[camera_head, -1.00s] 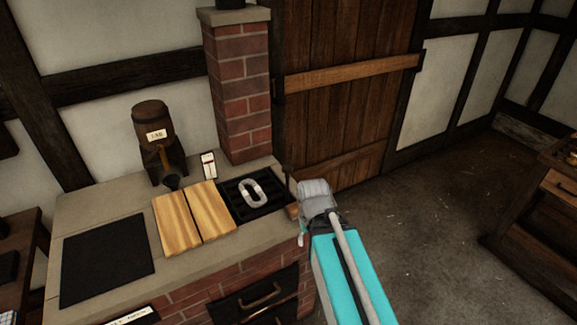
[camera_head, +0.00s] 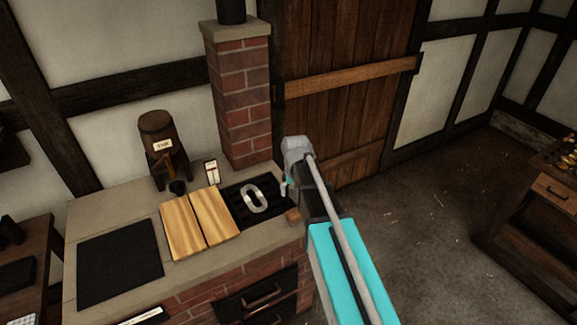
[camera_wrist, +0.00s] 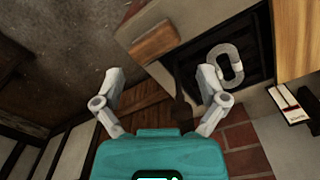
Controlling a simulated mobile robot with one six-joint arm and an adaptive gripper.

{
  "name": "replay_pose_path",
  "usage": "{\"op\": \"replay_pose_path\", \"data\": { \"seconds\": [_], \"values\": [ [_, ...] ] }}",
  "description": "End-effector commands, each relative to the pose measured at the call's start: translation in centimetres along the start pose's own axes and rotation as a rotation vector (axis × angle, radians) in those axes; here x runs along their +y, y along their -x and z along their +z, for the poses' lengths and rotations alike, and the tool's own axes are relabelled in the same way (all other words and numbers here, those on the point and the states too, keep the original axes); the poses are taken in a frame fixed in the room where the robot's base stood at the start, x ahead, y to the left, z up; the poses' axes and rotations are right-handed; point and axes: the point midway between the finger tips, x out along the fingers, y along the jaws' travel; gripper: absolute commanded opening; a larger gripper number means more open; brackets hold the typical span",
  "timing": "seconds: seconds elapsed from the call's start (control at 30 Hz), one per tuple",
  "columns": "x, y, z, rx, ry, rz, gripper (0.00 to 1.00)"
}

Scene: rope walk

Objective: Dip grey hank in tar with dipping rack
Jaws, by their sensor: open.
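The grey hank (camera_head: 255,198) is a pale oval loop. It lies on the black slatted dipping rack (camera_head: 240,209), set in the right end of the brick counter. Both also show in the wrist view, with the hank (camera_wrist: 212,58) on the rack (camera_wrist: 187,73). A wooden block, which looks like the rack's handle (camera_wrist: 153,40), sits at the rack's outer end. The brown barrel labelled TAR (camera_head: 158,143) stands at the back of the counter. My gripper (camera_wrist: 161,80) is open and empty, its fingers apart, beside the counter's right end. It is mostly hidden in the head view.
Two pale wooden boards (camera_head: 202,222) lie left of the rack. A small white label card (camera_head: 211,172) stands behind them. A black plate (camera_head: 120,262) is at the counter's left. A brick chimney (camera_head: 240,100) rises behind the rack. Open floor (camera_head: 430,220) lies to the right.

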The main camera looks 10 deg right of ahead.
Motion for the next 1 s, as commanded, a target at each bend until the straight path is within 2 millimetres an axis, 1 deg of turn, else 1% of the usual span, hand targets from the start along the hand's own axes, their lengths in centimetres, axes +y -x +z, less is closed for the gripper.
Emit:
{"op": "replay_pose_path", "data": {
  "seconds": [0.03, 0.1, 0.2, 0.3, 0.4, 0.5, 0.6, 1.0],
  "values": [
    [-0.6, 2.1, -2.5, 0.0, -0.025, 0.0, 0.92],
    [-1.1, 3.5, -4.7, 0.0, -0.061, 0.0, 0.92],
    [-1.8, 5.4, -7.6, 0.0, -0.111, 0.0, 0.92],
    [-2.3, 6.9, -10.1, 0.0, -0.156, 0.0, 0.92],
    [-2.8, 8.0, -11.9, 0.0, -0.19, -0.001, 0.92],
    [-3.0, 8.7, -13.1, 0.0, -0.215, -0.001, 0.92],
    [-3.1, 8.9, -13.7, 0.0, -0.228, -0.001, 0.92],
    [-3.1, 8.8, -13.8, 0.0, -0.234, -0.001, 0.92]
  ]
}}
